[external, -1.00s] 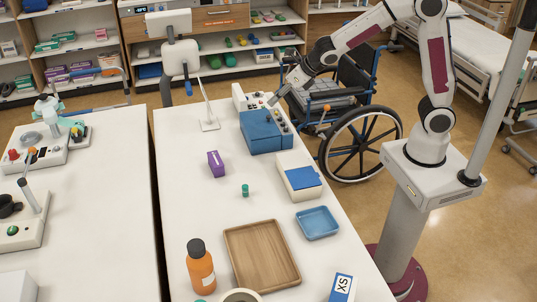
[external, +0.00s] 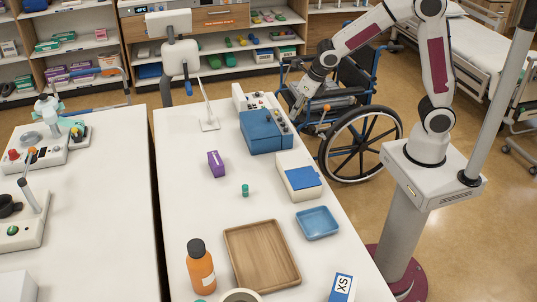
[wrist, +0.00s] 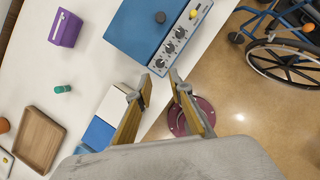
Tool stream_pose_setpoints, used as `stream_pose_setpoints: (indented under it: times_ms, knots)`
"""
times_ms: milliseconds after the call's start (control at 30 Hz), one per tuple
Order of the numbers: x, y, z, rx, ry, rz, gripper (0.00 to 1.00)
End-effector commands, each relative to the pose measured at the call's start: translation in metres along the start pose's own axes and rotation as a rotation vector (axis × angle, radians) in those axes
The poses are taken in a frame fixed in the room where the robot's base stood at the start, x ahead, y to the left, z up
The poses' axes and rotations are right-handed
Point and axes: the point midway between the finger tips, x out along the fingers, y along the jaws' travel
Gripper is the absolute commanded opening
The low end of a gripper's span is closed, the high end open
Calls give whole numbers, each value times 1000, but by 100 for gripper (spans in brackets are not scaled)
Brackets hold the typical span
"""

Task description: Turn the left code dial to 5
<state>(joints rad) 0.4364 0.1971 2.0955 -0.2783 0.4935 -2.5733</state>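A blue box (external: 258,131) stands on the white table's right side, with a grey panel (wrist: 183,40) along its right edge. In the wrist view the panel carries a row of three dark dials: one nearest my fingers (wrist: 160,63), a middle one (wrist: 169,48) and a far one (wrist: 180,33). Their settings are too small to read, and I cannot tell which is the left one. My gripper (wrist: 159,82) is open and empty, its fingertips apart and just short of the nearest dial in the picture. In the external view my gripper (external: 297,112) hangs just right of the box.
A yellow knob (wrist: 194,13) and a black knob (wrist: 160,17) also sit on the box. A white case with a blue top (external: 300,182), a blue dish (external: 317,222) and a wooden tray (external: 238,236) stand nearer. A wheelchair (external: 345,150) stands right of the table.

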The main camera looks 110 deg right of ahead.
Motion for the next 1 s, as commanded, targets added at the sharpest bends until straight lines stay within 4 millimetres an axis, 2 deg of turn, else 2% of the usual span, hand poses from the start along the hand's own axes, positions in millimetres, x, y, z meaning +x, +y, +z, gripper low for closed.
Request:
stream_pose_setpoints:
  times_ms: [267, 700, 1000]
  knots:
    - [18, 0, -1, 0, 2, -1, 21]
    - [61, 0, 0, 0, 1, -1, 21]
    - [75, 0, 0, 1, -1, 0, 21]
